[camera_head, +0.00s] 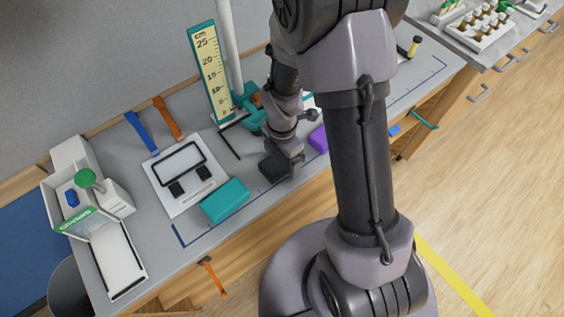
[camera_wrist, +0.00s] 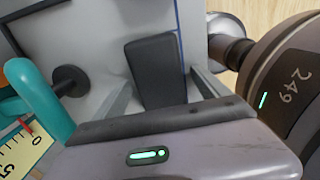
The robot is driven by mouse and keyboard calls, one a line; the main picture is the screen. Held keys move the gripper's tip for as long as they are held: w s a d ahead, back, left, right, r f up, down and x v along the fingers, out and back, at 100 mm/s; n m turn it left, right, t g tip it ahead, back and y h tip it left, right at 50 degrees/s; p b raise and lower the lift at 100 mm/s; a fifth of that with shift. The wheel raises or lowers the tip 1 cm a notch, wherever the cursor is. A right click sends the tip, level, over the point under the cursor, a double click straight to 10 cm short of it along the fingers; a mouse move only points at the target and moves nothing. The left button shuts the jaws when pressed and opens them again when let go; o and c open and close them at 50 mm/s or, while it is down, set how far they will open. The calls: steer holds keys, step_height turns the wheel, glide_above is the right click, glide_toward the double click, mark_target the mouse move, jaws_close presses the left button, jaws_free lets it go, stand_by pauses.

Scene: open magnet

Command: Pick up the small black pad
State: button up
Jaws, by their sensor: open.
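My gripper (camera_head: 275,168) is low over the bench, right of the board and apart from both pads. It is open; I see nothing held.
A teal box (camera_head: 225,201) lies between the board and my gripper. A ruler on a teal stand (camera_head: 209,72) rises behind. A purple block (camera_head: 318,139) is right of my gripper. A white balance-like device (camera_head: 112,190) is at the left.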

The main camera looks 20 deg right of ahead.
steer(key=c, duration=1.4)
steer(key=shift+c, duration=0.2)
steer(key=shift+r, duration=0.15)
